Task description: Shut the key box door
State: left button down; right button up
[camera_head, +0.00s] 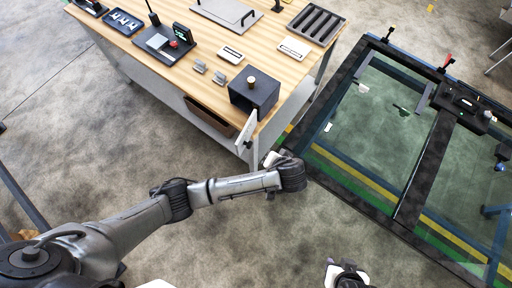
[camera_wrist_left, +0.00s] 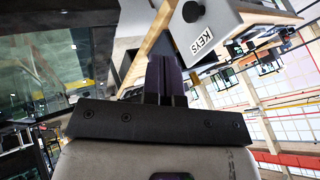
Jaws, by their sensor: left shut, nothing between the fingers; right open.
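The key box (camera_head: 254,90) is a dark box with a small knob on top, at the table's front right corner. Its pale door (camera_head: 246,132) stands open, sticking out past the table's front edge. In the left wrist view a grey panel with a "KEYS" label and dark knob, apparently the door (camera_wrist_left: 215,22), is close beyond the fingertips. My left gripper (camera_head: 270,158) is just below the door in the head view; its fingers (camera_wrist_left: 165,68) are shut and empty. Whether they touch the door I cannot tell. My right gripper (camera_head: 346,272) is open at the bottom edge, far from the box.
The wooden table (camera_head: 283,72) holds a slotted dark tray (camera_head: 316,24), white cards (camera_head: 294,48), small grey holders and a tablet-like device (camera_head: 164,42). A dark-framed glass panel structure (camera_head: 415,190) stands to the right. Open floor lies in front of the table.

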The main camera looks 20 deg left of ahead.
pick_arm(q)
jog(key=w+a+f+n, duration=0.1)
jog(key=w+a+f, duration=0.3)
jog(key=a+f, duration=0.4)
jog(key=shift+a, duration=0.15)
jog(key=shift+a+f, duration=0.1)
dwell(0.6)
